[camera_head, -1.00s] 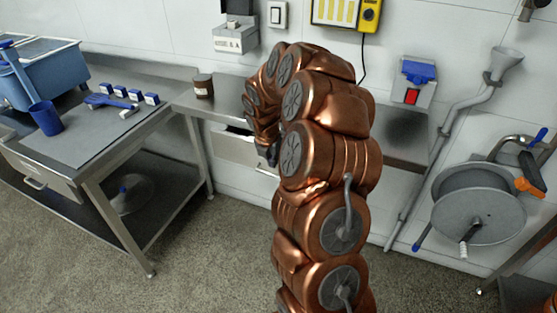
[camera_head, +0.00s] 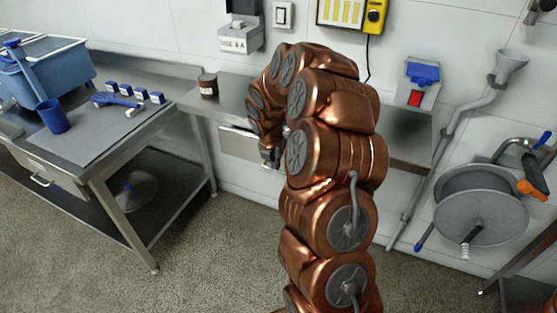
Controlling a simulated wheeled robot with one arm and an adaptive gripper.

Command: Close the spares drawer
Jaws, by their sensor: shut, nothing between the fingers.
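A drawer with a pale metal front (camera_head: 240,144) sits under the wall bench, left of my arm; no label is readable, so I cannot confirm it is the spares drawer. Its front looks close beneath the bench top, with only a thin dark line above it. Its right end is hidden behind my arm. My gripper (camera_head: 269,160) points down at the right end of the drawer front, shut and empty. I cannot tell whether it touches the front.
A steel table (camera_head: 80,140) at left carries a blue bin (camera_head: 50,75), a blue cup (camera_head: 52,117) and small blue-and-white blocks; it has its own drawer with a handle (camera_head: 40,181). A brown jar (camera_head: 208,85) stands on the wall bench. A hose reel (camera_head: 482,205) is at right. Floor between is clear.

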